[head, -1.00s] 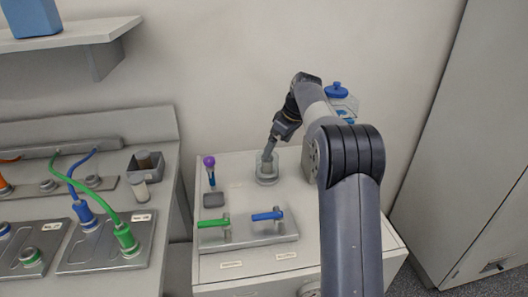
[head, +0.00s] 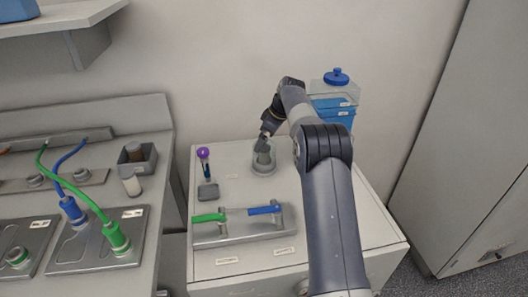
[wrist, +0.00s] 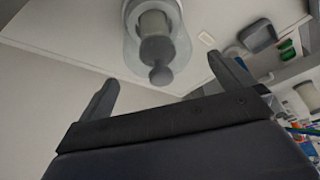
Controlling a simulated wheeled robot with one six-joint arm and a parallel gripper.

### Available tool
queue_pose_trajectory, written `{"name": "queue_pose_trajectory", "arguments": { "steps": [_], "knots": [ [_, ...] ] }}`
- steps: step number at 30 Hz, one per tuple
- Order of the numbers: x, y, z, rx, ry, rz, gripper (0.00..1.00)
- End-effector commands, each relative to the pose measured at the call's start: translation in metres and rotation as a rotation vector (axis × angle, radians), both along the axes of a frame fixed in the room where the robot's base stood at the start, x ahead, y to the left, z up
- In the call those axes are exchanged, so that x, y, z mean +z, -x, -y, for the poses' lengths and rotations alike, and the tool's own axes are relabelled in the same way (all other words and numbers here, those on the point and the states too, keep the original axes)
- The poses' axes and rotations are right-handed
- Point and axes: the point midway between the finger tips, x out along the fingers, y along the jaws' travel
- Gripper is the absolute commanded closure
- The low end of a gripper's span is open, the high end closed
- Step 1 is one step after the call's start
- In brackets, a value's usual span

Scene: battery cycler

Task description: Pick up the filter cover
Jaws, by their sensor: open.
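A clear round cover (head: 263,164), which looks like the filter cover, stands on the white cabinet top with a grey cylinder inside. In the wrist view the clear cover (wrist: 131,56) surrounds the grey cylinder, and a round grey knob (wrist: 161,75) shows on its near end. My gripper (head: 264,143) is at the top of the cover in the head view and partly hides it. In the wrist view my gripper (wrist: 167,90) is open, with one finger on each side of the knob and nothing held. I cannot tell whether the fingers touch the cover.
A bracket with green (head: 208,218) and blue (head: 264,210) handles lies in front on the cabinet. A purple-topped tool (head: 203,153) stands to the left. A blue container (head: 334,112) with a clear blue-knobbed lid (head: 337,77) is behind my arm. A cabled bench is left.

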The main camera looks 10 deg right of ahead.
Motion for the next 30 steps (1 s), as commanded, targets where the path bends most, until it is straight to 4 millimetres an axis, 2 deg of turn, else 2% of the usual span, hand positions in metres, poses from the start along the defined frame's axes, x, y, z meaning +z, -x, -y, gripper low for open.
{"name": "queue_pose_trajectory", "arguments": {
  "steps": [6,14,30],
  "knots": [
    [-0.030,-0.007,-0.010,0.001,0.000,-0.002,0.00],
    [-0.034,-0.008,-0.011,0.000,0.001,0.001,0.01],
    [-0.034,-0.008,-0.011,0.000,0.001,0.001,0.45]
  ]
}}
